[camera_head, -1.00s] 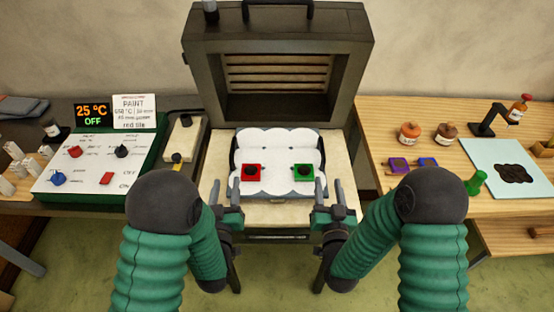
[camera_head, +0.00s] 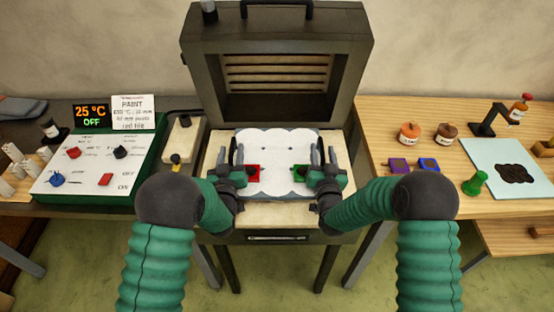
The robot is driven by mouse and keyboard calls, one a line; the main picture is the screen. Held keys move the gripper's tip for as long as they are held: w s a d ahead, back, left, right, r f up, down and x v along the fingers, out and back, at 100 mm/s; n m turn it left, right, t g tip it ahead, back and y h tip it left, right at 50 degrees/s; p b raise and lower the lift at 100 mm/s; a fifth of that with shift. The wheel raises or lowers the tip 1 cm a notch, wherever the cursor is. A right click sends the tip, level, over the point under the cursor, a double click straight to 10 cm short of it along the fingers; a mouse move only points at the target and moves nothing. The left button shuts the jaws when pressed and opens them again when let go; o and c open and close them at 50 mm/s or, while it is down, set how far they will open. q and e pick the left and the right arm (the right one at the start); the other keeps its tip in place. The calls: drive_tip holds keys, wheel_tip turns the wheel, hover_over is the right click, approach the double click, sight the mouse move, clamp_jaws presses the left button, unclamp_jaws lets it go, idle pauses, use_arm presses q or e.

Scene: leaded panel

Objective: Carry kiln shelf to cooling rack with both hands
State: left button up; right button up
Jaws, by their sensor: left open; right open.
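The kiln shelf (camera_head: 277,150) looks white and scalloped. It lies in the open kiln (camera_head: 212,215), in front of the raised lid. A red tile (camera_head: 254,172) and a green tile (camera_head: 300,170) sit on it, each with a dark centre and each partly hidden by a gripper. My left gripper (camera_head: 232,160) is open at the shelf's left side, beside the red tile. My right gripper (camera_head: 323,160) is open at its right side, beside the green tile. I cannot tell whether the fingers touch the shelf. I cannot make out a cooling rack.
The kiln lid (camera_head: 345,95) stands upright behind. On the left are a control panel (camera_head: 90,175), a display reading 25 °C OFF (camera_head: 90,116) and a paint card (camera_head: 133,112). The right wooden table (camera_head: 390,125) holds jars, small coloured blocks and a pale mat (camera_head: 482,155).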

use_arm(q)
drive_tip(key=shift+c, duration=0.3)
use_arm(e)
drive_tip(key=shift+c, duration=0.2)
use_arm(q)
clamp_jaws()
use_arm(e)
clamp_jaws()
idle(0.4)
